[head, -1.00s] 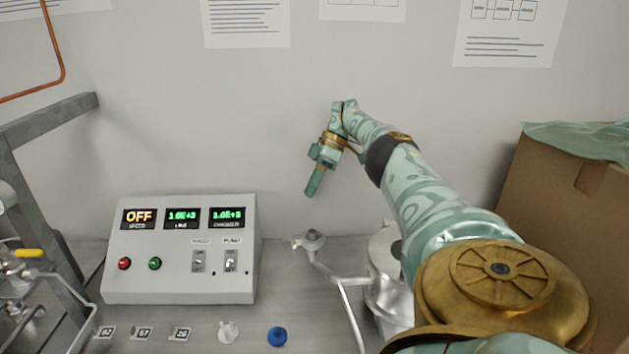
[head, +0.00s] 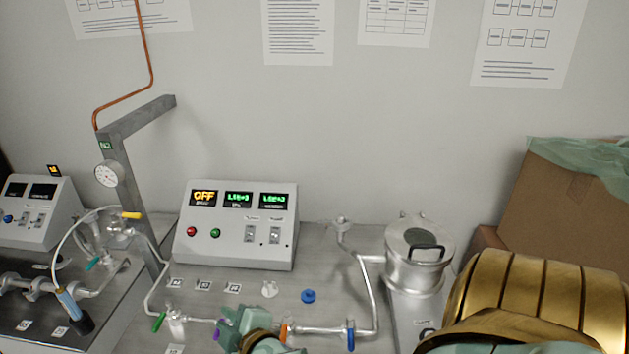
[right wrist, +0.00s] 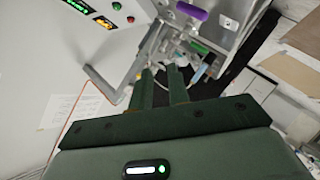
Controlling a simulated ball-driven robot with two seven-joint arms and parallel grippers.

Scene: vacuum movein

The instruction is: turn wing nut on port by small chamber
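The small chamber (head: 418,258) is a silver cylinder with a round lid and black handle, right of centre in the head view. A port (head: 341,224) on a thin silver pipe rises to its left. A small fitting sits on the port, but its wing nut is too small to make out. My right gripper (head: 234,322) is low in the head view, left of and in front of the port, well apart from it. In the right wrist view its two dark green fingers (right wrist: 163,84) stand apart with nothing between them. My left gripper is not in view.
A control box (head: 238,225) showing OFF stands behind the bench's middle. A white part (head: 270,289) and a blue cap (head: 308,296) lie on the bench. Pipes with green and blue handles (head: 350,335) run along the front. A cardboard box (head: 570,205) is at right.

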